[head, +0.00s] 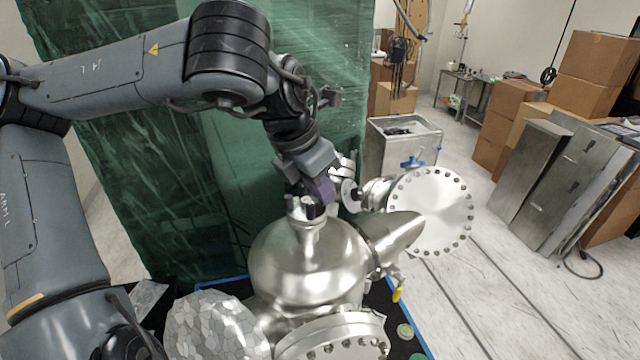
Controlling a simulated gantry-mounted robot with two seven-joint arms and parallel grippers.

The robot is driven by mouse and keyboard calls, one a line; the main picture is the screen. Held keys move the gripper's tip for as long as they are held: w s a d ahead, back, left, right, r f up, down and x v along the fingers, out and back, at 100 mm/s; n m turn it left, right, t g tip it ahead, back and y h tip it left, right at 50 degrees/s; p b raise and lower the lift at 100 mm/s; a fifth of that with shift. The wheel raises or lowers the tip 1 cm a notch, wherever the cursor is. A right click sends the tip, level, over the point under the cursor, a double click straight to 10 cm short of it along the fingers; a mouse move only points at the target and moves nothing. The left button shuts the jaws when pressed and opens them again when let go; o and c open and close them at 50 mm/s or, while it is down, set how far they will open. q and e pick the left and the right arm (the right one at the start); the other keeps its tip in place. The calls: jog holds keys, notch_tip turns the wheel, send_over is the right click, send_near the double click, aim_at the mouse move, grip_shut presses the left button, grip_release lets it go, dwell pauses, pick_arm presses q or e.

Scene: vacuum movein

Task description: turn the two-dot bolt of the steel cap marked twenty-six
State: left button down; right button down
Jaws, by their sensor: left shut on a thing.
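A polished steel vessel (310,262) with several flanged ports stands at the bottom middle. My left gripper (318,194) reaches down to the small port (306,210) on top of the vessel. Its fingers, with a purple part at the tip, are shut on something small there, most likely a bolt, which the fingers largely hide. Bolts ring the large round steel cap (430,212) on the right and the lower flange (335,340) at the front. I cannot read the number twenty-six or two dots on any of them. My right gripper is not in view.
A green film-wrapped block (190,190) stands close behind my left arm. A steel bin (402,145) stands behind the vessel. Cardboard boxes (598,70) and leaning metal panels (570,185) are at the right. The floor (490,290) right of the vessel is largely clear.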

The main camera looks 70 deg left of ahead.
pick_arm(q)
jog(key=n+y, duration=0.1)
jog(key=n, duration=0.2)
jog(key=shift+d, duration=0.1)
jog(key=c, duration=1.4)
grip_release()
jog(key=v, duration=1.1)
jog(key=shift+w, duration=0.2)
